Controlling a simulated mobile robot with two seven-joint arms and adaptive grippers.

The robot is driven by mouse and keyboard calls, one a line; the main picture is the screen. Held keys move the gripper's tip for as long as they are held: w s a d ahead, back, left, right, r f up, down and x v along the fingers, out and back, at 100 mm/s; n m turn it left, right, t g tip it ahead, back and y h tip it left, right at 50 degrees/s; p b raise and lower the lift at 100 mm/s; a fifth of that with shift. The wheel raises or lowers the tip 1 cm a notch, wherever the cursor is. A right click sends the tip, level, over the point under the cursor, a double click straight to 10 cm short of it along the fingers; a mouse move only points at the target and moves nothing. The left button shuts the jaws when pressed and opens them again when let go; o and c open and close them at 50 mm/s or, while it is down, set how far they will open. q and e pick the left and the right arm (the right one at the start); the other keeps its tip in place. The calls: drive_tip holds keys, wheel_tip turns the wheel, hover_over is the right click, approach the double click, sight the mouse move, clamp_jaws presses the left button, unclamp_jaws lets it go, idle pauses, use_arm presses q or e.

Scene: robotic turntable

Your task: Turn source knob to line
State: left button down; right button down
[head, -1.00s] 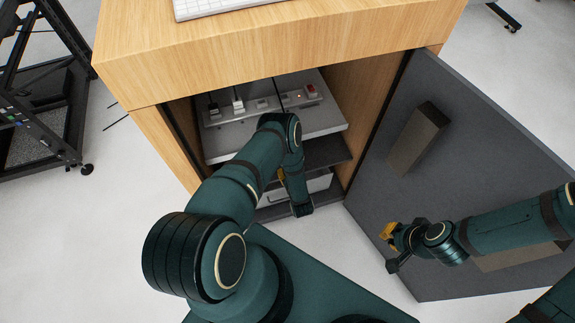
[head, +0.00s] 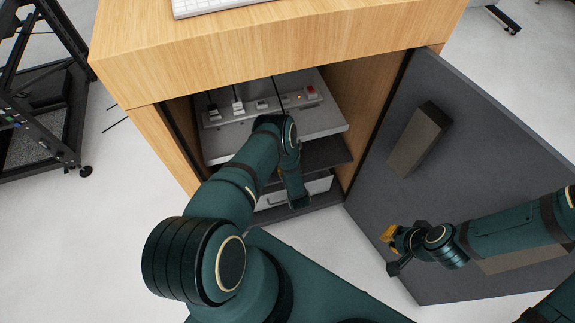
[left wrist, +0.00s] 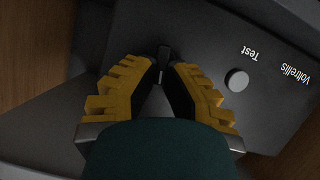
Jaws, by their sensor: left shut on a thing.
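In the left wrist view, my left gripper (left wrist: 163,72) has its yellow-padded fingers closed on a small dark knob (left wrist: 164,52), which I take to be the source knob. The knob stands on a dark grey panel (left wrist: 200,30), and its pointer and marks are too dark to read. In the head view my left arm reaches into the cabinet.
The panel carries a round light button (left wrist: 236,80) near "Test" and "Voltrellis" lettering. The wooden cabinet (head: 270,50) holds a power strip (head: 262,106) with plugs on an upper shelf. Its grey door (head: 490,150) stands open at right. A black rack (head: 45,90) stands at left.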

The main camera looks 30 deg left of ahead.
use_arm(q)
drive_tip(key=n, duration=0.1)
drive_tip(key=n+t, duration=0.1)
drive_tip(key=shift+s+a+f+n+t+h, duration=0.1)
drive_tip(key=shift+s+a+n+t+h, duration=0.1)
drive_tip(key=shift+n+t+h, duration=0.15)
drive_tip(key=shift+f+n+t+h, duration=0.1)
drive_tip(key=shift+n+t+h, duration=0.4)
drive_tip(key=shift+n, duration=0.45)
drive_tip(key=c, duration=1)
unclamp_jaws()
